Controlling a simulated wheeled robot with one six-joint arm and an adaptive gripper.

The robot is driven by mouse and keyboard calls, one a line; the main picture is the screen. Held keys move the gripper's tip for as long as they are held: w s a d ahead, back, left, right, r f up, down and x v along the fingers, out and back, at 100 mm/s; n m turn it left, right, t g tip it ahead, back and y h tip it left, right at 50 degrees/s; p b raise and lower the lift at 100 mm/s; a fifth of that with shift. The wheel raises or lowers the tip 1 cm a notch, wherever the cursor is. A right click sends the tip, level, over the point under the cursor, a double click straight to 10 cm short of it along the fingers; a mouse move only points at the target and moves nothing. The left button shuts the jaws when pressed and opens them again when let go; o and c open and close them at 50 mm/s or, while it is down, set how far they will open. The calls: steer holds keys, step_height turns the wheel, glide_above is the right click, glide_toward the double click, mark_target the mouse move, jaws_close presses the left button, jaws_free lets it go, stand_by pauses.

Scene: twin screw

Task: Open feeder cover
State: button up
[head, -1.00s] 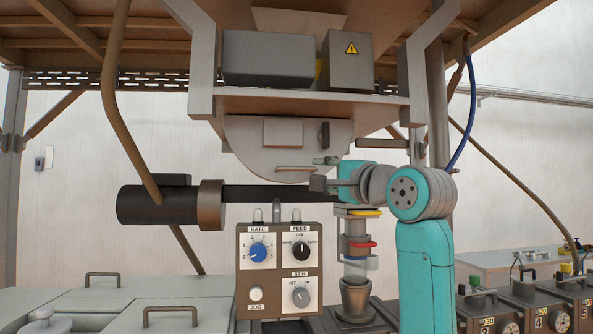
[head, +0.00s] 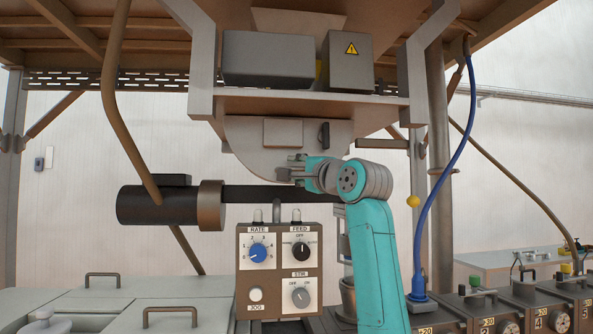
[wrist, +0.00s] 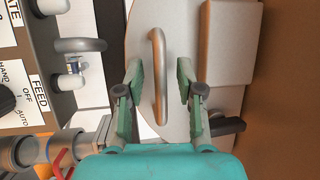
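The feeder cover (head: 245,140) is a grey rounded plate under the hopper housing, and it also shows in the wrist view (wrist: 200,100). Its bar handle (wrist: 158,80) runs lengthwise between my two fingers in the wrist view. My gripper (wrist: 160,74) is open, with a finger on each side of the handle and a visible gap on both sides. In the head view my gripper (head: 284,169) is at the lower part of the cover and hides most of the handle. A black latch (head: 324,135) sits at the cover's right side.
A control panel (head: 279,270) with RATE and FEED knobs stands below the cover. A dark horizontal shaft (head: 255,193) and motor (head: 155,204) lie behind. A blue hose (head: 437,210) hangs right of my arm. Grey boxes (head: 268,60) sit above the cover.

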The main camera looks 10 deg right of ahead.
jaws_close()
steer(key=shift+s, duration=0.1)
